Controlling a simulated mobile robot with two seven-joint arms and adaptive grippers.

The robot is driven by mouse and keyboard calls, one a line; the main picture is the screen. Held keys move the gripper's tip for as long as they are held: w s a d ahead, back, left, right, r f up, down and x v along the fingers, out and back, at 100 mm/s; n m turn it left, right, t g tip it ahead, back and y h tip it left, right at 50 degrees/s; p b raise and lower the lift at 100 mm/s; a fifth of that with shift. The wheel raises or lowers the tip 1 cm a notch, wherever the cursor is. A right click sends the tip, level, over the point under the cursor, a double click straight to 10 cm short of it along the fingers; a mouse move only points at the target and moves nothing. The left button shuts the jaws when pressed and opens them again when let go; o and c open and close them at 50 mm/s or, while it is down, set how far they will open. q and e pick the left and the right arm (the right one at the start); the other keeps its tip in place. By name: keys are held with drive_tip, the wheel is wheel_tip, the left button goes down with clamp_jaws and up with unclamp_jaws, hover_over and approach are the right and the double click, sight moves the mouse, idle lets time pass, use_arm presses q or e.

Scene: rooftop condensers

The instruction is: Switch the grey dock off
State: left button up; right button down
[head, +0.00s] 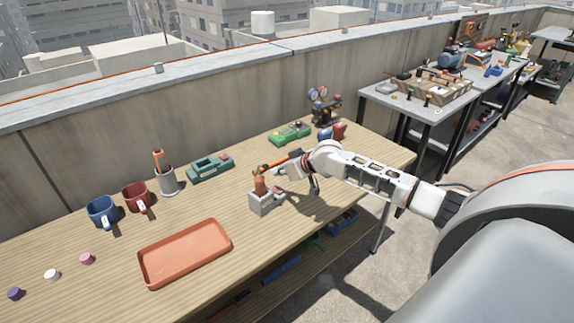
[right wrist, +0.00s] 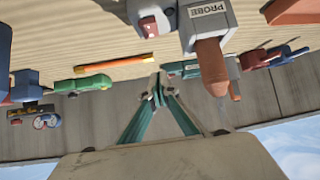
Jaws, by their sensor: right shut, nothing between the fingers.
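The grey dock (head: 265,205) stands on the wooden table, with a brown-handled probe (head: 259,184) upright in it. In the right wrist view the dock (right wrist: 220,35) appears upside down, with a PROBE label, the brown handle (right wrist: 210,68) and a reddish switch (right wrist: 149,25) on one side. Whether the switch is on or off I cannot tell. My right gripper (head: 281,173) is just right of the probe, near the dock; its teal fingers (right wrist: 157,84) are closed with nothing between them, apart from the switch. My left gripper is out of view.
A terracotta tray (head: 186,252) lies left of the dock. An orange stick (head: 282,159) lies behind it. A green device (head: 290,134), a teal device (head: 210,167), a grey tool cup (head: 167,181) and blue (head: 102,212) and red (head: 137,198) mugs stand farther back.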

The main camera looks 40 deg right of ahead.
drive_tip(key=w+r+v, duration=0.1)
drive_tip(key=v, duration=0.6)
drive_tip(key=shift+r, duration=0.3)
